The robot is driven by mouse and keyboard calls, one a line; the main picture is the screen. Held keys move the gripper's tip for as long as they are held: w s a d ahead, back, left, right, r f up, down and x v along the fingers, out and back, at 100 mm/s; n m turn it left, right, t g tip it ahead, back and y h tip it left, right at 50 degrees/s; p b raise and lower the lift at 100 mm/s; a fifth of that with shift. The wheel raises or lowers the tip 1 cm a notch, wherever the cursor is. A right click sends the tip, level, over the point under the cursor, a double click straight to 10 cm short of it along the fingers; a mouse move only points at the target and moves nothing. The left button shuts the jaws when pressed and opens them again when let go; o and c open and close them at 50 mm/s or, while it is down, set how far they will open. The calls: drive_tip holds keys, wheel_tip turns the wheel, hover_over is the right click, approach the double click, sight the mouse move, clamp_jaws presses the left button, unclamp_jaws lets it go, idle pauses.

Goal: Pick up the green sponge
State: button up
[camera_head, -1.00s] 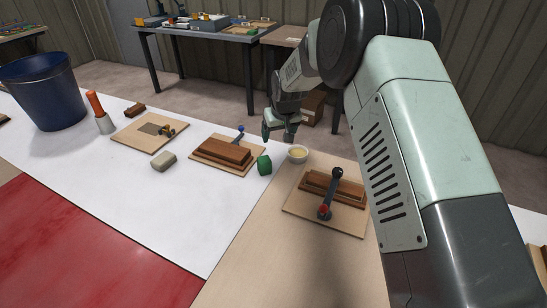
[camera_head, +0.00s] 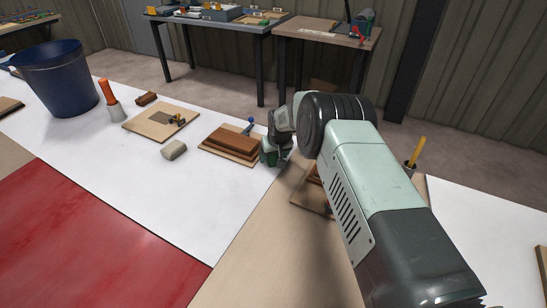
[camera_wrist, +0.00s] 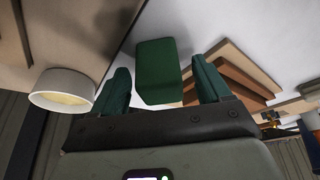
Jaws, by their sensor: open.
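The green sponge (camera_wrist: 157,70) is a small dark green block. In the wrist view it lies between the two open fingers of my gripper (camera_wrist: 160,88), with a gap showing on each side. In the head view my gripper (camera_head: 271,155) is low over the table, just right of a board with brown blocks. There the sponge is hard to tell apart from the green fingers, and the arm hides part of that spot.
A white bowl (camera_wrist: 62,90) with yellowish contents stands left of the fingers in the wrist view. The board with stacked brown blocks (camera_head: 231,143) is close on the other side. A grey-beige block (camera_head: 174,150) and a blue bucket (camera_head: 58,80) are farther left.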

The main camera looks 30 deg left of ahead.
drive_tip(key=shift+w+a+f, duration=0.2)
drive_tip(key=shift+w+f, duration=0.05)
drive_tip(key=shift+f, duration=0.35)
drive_tip(key=c, duration=1.1)
wheel_tip(320, 180, up, 10)
drive_tip(key=o, duration=0.4)
drive_tip(key=shift+c, duration=1.3)
